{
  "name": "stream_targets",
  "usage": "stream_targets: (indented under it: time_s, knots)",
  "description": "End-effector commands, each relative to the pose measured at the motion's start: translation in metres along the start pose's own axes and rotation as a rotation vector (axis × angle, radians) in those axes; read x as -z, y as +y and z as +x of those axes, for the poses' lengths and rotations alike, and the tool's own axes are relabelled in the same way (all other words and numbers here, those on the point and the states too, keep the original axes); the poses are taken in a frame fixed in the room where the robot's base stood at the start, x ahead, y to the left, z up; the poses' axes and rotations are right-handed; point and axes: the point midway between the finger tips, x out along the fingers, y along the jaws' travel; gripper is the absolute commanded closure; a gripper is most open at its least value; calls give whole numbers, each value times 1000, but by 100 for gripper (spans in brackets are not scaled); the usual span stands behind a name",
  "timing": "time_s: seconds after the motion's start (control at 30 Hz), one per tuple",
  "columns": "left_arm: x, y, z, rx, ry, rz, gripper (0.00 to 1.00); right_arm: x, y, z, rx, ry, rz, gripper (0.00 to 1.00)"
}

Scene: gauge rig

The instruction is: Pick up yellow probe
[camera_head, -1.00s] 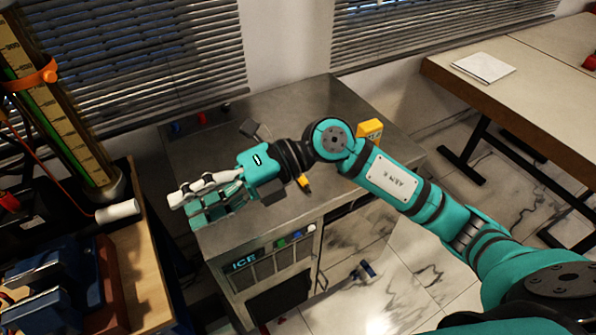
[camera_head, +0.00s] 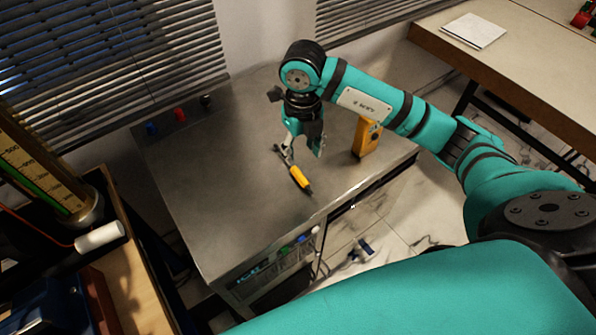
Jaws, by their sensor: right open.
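The yellow probe (camera_head: 299,178) lies on the metal-topped bench (camera_head: 200,185), a slim yellow body with dark ends. My right gripper (camera_head: 304,153) points down just behind the probe's far end, its fingers apart. Nothing shows between the fingers. I cannot tell whether a finger touches the probe's far end. A yellow handheld meter (camera_head: 366,137) stands upright on the bench to the right of the gripper. My left gripper is not in view.
Small blue, red and black knobs (camera_head: 180,114) sit at the bench's back left. The bench's left half is clear. A wooden table (camera_head: 525,75) is at right.

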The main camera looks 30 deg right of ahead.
Motion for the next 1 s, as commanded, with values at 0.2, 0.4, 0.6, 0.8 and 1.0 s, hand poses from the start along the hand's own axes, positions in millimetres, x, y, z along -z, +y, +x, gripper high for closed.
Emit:
stream_targets:
  time_s: [0.2, 0.4, 0.6, 0.8, 1.0]
  knots:
    - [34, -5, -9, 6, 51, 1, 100, 1, 0, 33, -1, 4, 0, 52]
    - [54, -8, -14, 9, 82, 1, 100, -1, 2, 45, -3, 3, -1, 52]
    - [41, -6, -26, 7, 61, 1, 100, -7, 4, 74, -3, 5, -1, 52]
    - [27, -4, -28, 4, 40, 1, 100, -8, 3, 92, -1, 1, -1, 52]
    - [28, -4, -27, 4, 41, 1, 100, -8, 4, 92, -2, -1, -2, 52]
